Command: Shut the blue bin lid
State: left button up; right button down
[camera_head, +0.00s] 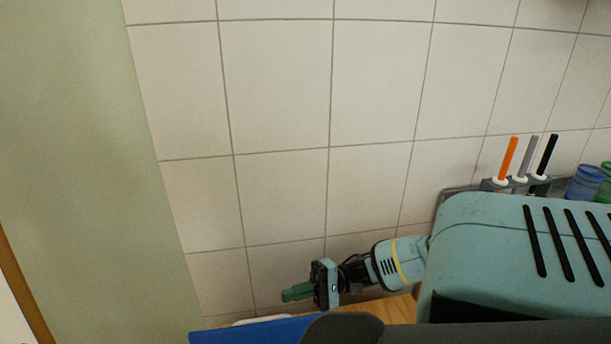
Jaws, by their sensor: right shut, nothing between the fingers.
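A flat blue surface (245,332), which looks like part of the blue bin or its lid, shows at the bottom edge of the head view. Most of it is cut off by the frame and by a dark rounded shape in front of it, so I cannot tell how far the lid is open. My right gripper (285,295) is shut and empty, its green fingers pointing left. In the picture it is just above the blue surface, with a gap between them. My left gripper is not in view.
A white tiled wall (280,100) fills the back, with a pale green panel (70,130) at left. A rack (517,186) with orange, grey and black sticks stands at right, beside a blue jar (584,183) and a green jar (606,182). A strip of wooden surface (395,308) shows below my right arm.

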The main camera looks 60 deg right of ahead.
jog(key=a+r+p, duration=0.1)
jog(key=a+p, duration=0.1)
jog(key=a, duration=0.4)
jog(key=shift+w+a+r, duration=0.4)
